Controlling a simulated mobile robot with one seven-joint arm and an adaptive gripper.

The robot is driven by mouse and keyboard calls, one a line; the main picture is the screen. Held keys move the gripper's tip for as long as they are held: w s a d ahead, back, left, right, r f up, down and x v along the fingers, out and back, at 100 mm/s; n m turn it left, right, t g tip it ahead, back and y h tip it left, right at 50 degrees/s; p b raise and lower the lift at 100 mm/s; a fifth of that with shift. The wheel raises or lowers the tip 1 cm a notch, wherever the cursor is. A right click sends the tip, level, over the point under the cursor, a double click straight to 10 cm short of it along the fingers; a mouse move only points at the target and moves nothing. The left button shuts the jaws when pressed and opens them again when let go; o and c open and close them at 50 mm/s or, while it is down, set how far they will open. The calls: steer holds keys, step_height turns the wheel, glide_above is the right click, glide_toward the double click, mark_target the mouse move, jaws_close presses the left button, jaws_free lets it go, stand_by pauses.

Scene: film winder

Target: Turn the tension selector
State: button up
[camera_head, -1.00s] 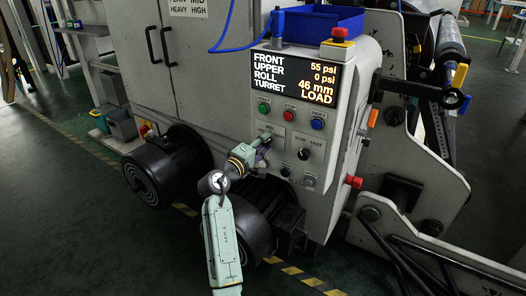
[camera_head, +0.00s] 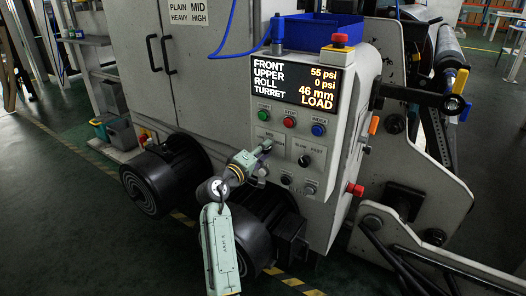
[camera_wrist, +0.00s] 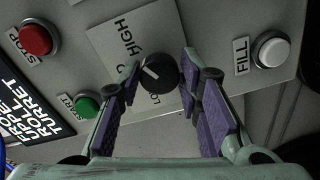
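The tension selector is a black round knob (camera_wrist: 158,74) with a white pointer line, on a plate lettered LOW and HIGH in the wrist view. The line points toward the lettering. My gripper (camera_wrist: 160,63) is open, with one purple-padded finger on each side of the knob. In the head view my gripper (camera_head: 266,147) is at the control panel (camera_head: 338,122), and covers the selector there.
A green START button (camera_wrist: 87,106), a red STOP button (camera_wrist: 36,40) and a white FILL button (camera_wrist: 272,49) surround the selector. A SLOW/FAST knob (camera_head: 304,160) is to its right in the head view.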

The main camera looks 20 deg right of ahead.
steer(key=o, duration=0.3)
steer(key=shift+o, duration=0.2)
steer(key=v, duration=1.2)
stand_by(2.1)
